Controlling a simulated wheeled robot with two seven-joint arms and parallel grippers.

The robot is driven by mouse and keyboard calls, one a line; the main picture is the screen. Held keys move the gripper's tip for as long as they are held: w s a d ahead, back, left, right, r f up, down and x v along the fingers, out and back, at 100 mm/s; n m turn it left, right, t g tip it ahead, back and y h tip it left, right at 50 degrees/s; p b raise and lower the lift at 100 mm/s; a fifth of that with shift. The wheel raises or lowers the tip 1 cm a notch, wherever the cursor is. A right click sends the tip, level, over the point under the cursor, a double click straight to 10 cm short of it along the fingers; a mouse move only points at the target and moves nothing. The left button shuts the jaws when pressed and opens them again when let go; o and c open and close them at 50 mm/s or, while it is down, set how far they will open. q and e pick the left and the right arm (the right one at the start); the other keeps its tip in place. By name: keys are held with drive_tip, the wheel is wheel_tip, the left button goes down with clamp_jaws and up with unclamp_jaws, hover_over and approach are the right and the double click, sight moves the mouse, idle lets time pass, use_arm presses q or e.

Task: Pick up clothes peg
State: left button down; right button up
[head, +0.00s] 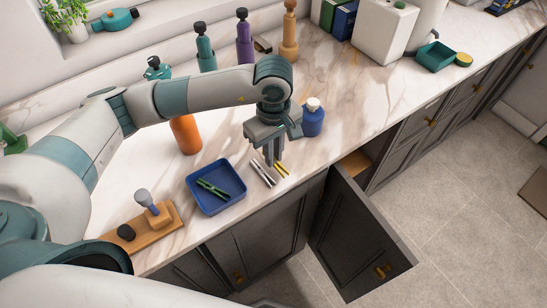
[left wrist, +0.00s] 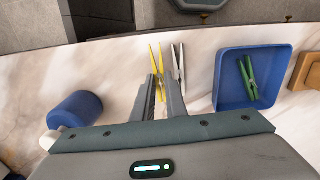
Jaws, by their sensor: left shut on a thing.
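A yellow clothes peg (head: 281,169) is at the front part of the marble counter; it also shows in the left wrist view (left wrist: 161,58). My left gripper (head: 273,160) points down over the counter, with its fingers shut on the yellow peg. In the left wrist view the peg's legs stick out past the fingertips (left wrist: 160,82). A silver-grey clothes peg (head: 263,174) lies right beside it, seen also in the left wrist view (left wrist: 178,62). A green clothes peg (head: 212,188) lies inside a blue tray (head: 232,204). My right gripper is not in view.
A wooden board (head: 160,234) lies left of the tray. A cabinet door (head: 360,240) hangs open below the counter edge.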

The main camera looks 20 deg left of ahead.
use_arm(q)
drive_tip(key=shift+d+r, duration=0.1)
drive_tip(key=shift+r, duration=0.85)
drive_tip(key=d+r+b, duration=0.1)
drive_tip(key=d+r, duration=0.5)
drive_tip(key=d, duration=0.5)
drive_tip(key=shift+w+d+r, duration=0.25)
drive_tip(key=shift+w, duration=0.05)
